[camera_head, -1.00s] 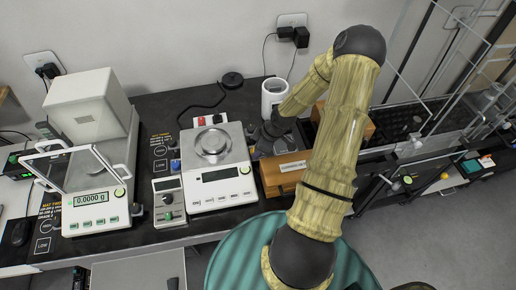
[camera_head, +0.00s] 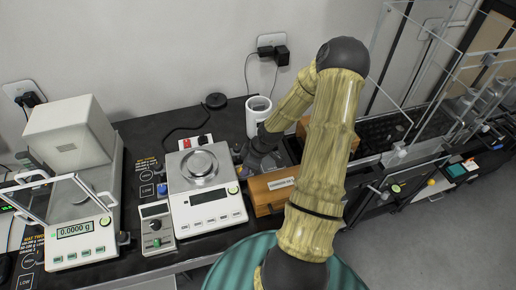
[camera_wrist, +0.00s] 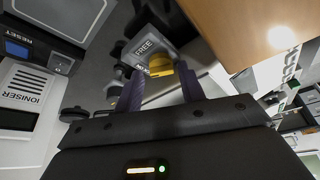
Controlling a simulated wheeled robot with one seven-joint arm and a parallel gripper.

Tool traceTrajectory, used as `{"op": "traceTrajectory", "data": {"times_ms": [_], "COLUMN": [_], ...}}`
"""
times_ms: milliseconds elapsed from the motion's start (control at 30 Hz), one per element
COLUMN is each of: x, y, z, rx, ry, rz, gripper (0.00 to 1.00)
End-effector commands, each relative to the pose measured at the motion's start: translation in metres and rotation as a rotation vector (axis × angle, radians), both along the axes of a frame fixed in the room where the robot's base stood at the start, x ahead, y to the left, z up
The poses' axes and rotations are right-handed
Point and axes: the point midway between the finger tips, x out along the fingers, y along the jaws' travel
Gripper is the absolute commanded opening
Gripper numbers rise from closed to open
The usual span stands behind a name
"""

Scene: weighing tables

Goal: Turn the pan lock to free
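The pan lock shows in the wrist view as a yellow knob (camera_wrist: 161,65) by a grey plate (camera_wrist: 146,46) marked FREE. Other wording on the plate is partly hidden. My gripper (camera_wrist: 158,84) has its two dark purple fingers apart, with the knob just beyond and between their tips, nearer the right finger. I cannot tell whether they touch. In the head view, my gripper (camera_head: 247,160) is low at the right side of the middle balance (camera_head: 211,210), where a bit of yellow shows. The arm hides part of that spot.
A wooden box (camera_head: 270,192) with a label stands close right of the balance. A white cup (camera_head: 258,113) stands behind my gripper. A small control box (camera_head: 156,228) and a second balance (camera_head: 79,245) with an open glass shield are to the left.

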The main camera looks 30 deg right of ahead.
Motion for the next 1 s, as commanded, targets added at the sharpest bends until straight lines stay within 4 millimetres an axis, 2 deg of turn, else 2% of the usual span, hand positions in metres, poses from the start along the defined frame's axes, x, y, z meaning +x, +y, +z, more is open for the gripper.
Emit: {"op": "traceTrajectory", "data": {"times_ms": [700,833,1000], "x": [-0.035,-0.04,-0.043], "y": [-0.035,-0.039,-0.041], "z": [0.118,0.134,0.142], "rx": [-0.003,-0.001,-0.001], "ry": [-0.002,-0.001,-0.001], "rz": [-0.004,-0.003,0.0], "gripper": [0.39,0.39,0.39]}}
